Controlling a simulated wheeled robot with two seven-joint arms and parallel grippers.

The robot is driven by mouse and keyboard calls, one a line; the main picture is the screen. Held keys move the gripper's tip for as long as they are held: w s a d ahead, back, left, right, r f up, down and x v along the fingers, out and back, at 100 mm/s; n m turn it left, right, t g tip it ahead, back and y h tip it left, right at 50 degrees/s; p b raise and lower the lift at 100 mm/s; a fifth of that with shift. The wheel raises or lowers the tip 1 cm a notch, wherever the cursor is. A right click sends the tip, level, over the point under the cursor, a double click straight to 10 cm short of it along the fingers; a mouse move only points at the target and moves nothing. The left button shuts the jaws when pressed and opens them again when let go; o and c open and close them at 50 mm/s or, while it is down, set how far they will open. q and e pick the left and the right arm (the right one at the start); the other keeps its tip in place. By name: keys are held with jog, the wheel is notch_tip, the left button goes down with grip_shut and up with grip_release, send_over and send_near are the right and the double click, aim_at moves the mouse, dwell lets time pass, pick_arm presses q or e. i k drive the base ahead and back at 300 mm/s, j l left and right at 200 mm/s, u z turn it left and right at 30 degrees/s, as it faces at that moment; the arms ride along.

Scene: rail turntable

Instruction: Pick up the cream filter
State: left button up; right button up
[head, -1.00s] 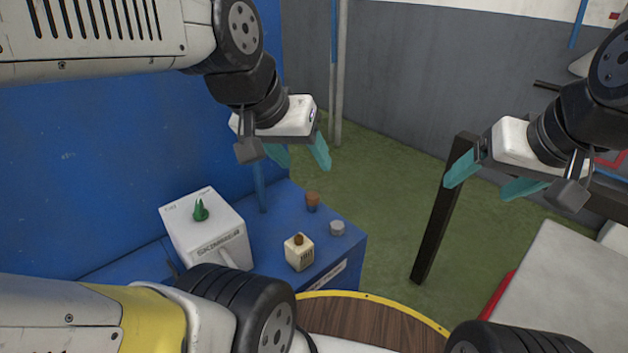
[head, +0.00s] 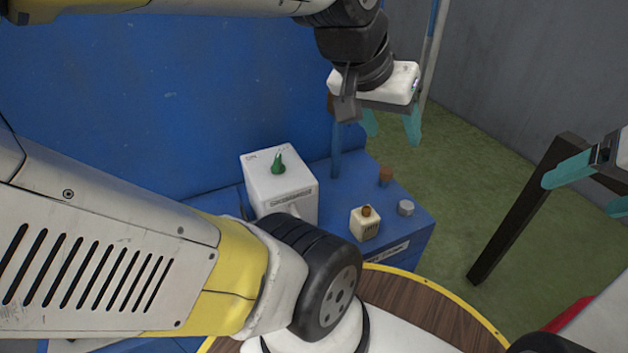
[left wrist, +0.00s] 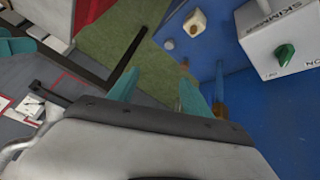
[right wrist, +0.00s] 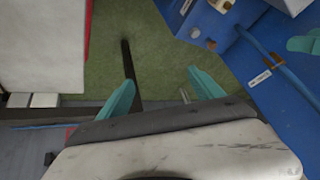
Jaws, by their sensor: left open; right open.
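The cream filter (head: 365,223) is a small cream block with slots on its front and a brown knob on top. It stands upright on the blue bench, right of the white skimmer box, and also shows in the left wrist view (left wrist: 195,22) and right wrist view (right wrist: 222,6). My left gripper (head: 392,128) is open and empty, above and behind the filter; its teal fingers show in the left wrist view (left wrist: 158,90). My right gripper (head: 592,190) is open and empty at the right edge, well away from the filter; its fingers show in the right wrist view (right wrist: 160,92).
The white skimmer box (head: 282,190) with a green knob stands left of the filter. A grey cap (head: 405,208) and a brown cylinder (head: 385,175) stand close by on the blue bench (head: 400,238). A blue post rises behind. A dark post (head: 520,215) leans at right.

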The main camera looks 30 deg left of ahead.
aim_at(364, 222)
jog(key=k+j, duration=0.1)
jog(key=k, duration=0.45)
jog(key=k+u, duration=0.2)
jog(key=u, duration=3.65)
jog(key=z, duration=3.35)
jog(key=i+l+u, duration=0.2)
jog(key=l, duration=0.15)
